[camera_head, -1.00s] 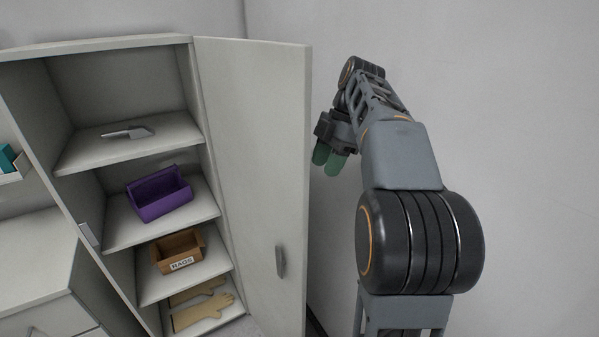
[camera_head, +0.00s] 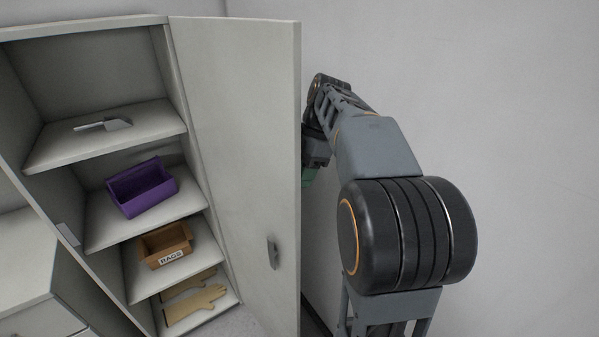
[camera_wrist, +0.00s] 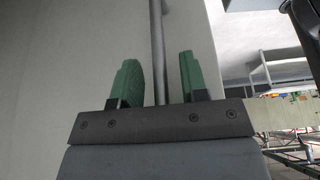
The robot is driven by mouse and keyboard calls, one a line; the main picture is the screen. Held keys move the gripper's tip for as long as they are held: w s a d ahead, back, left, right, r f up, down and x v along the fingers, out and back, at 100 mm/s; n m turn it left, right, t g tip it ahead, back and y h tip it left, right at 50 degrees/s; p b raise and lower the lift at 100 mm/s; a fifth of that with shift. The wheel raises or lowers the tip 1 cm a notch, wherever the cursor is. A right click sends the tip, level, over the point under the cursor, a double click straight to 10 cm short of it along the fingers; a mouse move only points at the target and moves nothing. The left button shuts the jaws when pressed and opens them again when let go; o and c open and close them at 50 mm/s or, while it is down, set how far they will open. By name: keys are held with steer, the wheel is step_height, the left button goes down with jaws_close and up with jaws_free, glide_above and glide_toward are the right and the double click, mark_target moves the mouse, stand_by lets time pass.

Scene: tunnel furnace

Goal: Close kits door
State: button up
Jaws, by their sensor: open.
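The kits door (camera_head: 240,150) is a tall pale grey cabinet door, hinged on the cabinet's right side and standing wide open.
The shelves hold a grey scoop (camera_head: 104,124), a purple bin (camera_head: 142,188), a brown box labelled RAGS (camera_head: 166,244) and tan gloves (camera_head: 195,303). A drawer unit (camera_head: 25,262) stands at left. A bare wall (camera_head: 480,90) is at right.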

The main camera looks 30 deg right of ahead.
steer(key=shift+c, duration=0.3)
jaws_close()
